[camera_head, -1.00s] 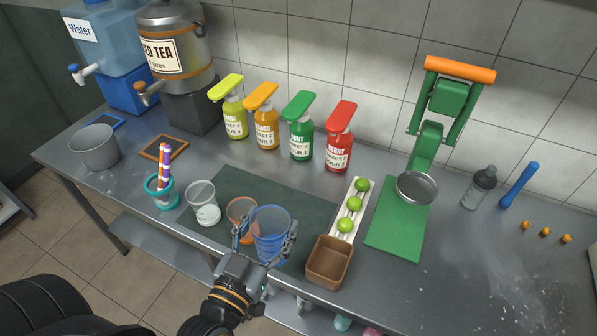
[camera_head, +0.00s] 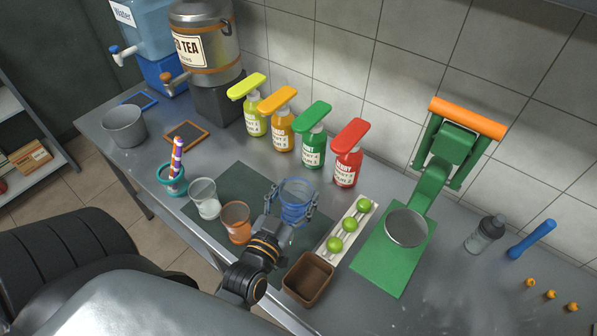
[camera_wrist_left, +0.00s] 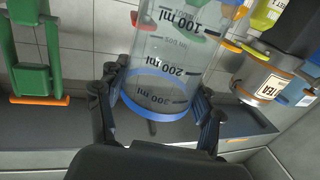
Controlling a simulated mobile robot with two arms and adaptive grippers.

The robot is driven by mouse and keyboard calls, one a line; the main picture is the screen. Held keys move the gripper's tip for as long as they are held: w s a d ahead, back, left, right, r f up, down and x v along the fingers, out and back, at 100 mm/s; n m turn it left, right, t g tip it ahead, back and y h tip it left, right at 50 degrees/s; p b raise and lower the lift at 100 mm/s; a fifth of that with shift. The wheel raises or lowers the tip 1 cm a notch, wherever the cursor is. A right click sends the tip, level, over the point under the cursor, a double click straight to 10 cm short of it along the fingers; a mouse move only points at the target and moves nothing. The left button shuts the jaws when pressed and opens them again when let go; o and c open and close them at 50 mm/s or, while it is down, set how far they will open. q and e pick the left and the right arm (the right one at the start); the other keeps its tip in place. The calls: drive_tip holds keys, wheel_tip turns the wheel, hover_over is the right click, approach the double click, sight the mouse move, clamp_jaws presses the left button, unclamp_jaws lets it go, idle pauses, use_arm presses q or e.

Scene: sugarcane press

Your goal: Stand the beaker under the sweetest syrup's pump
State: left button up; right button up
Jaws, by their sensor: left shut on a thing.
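The beaker (camera_head: 296,214) is clear with a blue rim. It stands roughly upright between the fingers of my left gripper (camera_head: 293,198), which is shut on it. In the left wrist view the beaker (camera_wrist_left: 165,60) shows ml marks and the fingers on both sides. I cannot tell whether its base touches the dark mat. Behind it is a row of pump bottles: yellow (camera_head: 255,118), orange (camera_head: 281,132), green (camera_head: 312,147) and red (camera_head: 346,166). Their labels have sweet and sour lines, too small to read surely. The beaker is in front of the green and red ones, apart from them.
An orange cup (camera_head: 236,224), a whitish cup (camera_head: 205,199) and a teal straw holder (camera_head: 172,181) stand left of the beaker. Limes on a white tray (camera_head: 328,243), a brown box (camera_head: 308,280) and a green press (camera_head: 421,200) are right. Mat space before the bottles is clear.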

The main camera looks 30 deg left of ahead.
sight(314, 144)
use_arm(q)
drive_tip(key=w+a+r+n+y+p, duration=0.1)
drive_tip(key=w+a+n+y+p, duration=0.15)
drive_tip(key=w+a+p, duration=0.4)
use_arm(e)
wheel_tip(314, 144, up, 9)
drive_tip(key=d+p, duration=0.1)
use_arm(q)
drive_tip(key=w+a+f+b, duration=0.2)
drive_tip(key=w+f+b, duration=0.4)
drive_tip(key=b, duration=0.2)
drive_tip(key=w+a+f+b, duration=0.3)
drive_tip(key=w+f+b, duration=0.3)
drive_tip(key=b, duration=0.3)
drive_tip(key=shift+w+a+f+g, duration=0.2)
drive_tip(key=shift+a+f+g, duration=0.15)
drive_tip(key=shift+f, duration=0.3)
use_arm(e)
wheel_tip(314, 144, down, 17)
drive_tip(key=shift+w+a+f, duration=0.15)
drive_tip(key=shift+f, duration=0.05)
use_arm(q)
drive_tip(key=shift+y, duration=0.25)
